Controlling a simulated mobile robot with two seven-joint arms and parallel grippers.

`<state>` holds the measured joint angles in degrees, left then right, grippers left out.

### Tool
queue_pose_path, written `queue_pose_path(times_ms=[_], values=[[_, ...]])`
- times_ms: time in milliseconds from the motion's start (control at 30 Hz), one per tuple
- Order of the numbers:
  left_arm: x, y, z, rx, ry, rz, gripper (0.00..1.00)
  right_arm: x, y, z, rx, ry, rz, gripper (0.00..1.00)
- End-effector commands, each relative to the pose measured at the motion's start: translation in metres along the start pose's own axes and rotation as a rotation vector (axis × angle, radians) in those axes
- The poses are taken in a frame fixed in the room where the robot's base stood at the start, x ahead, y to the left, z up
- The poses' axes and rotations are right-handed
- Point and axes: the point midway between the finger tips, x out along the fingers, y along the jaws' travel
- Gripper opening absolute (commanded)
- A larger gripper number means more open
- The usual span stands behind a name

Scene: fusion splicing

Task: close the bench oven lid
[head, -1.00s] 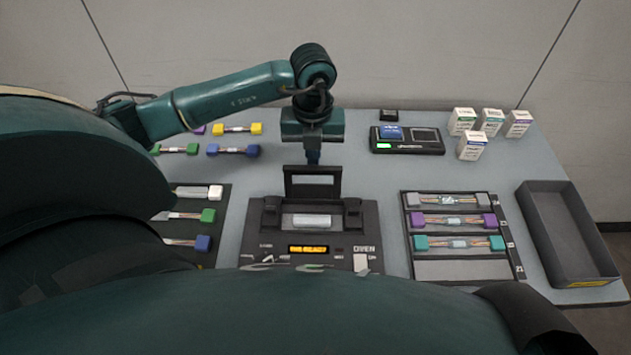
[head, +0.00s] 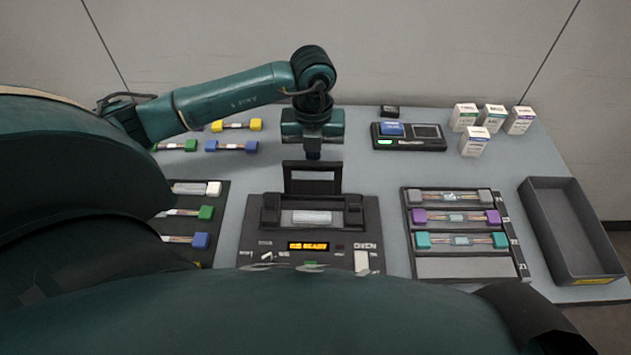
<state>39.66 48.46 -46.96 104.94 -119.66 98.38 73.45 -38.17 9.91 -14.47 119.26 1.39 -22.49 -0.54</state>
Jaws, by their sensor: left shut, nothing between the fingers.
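The bench oven (head: 350,236) is a dark box in the middle of the table, with a lit orange display on its front. Its lid (head: 312,181) stands open and upright at the back. A pale cylinder (head: 311,217) lies in the bay in front of the lid. My left gripper (head: 313,154) points down just behind the lid's top edge. It is shut and empty. I cannot tell whether it touches the lid. My right gripper is not in view.
A rack (head: 463,267) with several splice pieces is right of the oven, with an empty grey tray (head: 530,205) beyond it. A black device (head: 408,145) and several small boxes (head: 473,143) stand at the back right. Coloured-ended pieces lie left, partly behind my arm.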

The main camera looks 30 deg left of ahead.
Motion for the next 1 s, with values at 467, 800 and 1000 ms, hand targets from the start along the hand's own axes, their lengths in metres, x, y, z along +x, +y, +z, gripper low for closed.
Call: queue_pose_path(times_ms=[467,800,1000], values=[[-0.001,0.000,-0.011,0.001,0.000,0.002,0.00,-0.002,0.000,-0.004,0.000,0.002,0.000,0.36],[0.001,0.000,-0.028,0.003,0.005,0.002,0.00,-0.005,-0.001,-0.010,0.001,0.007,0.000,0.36],[0.000,0.000,-0.037,0.003,0.004,0.002,0.00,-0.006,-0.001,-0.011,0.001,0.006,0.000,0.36]])
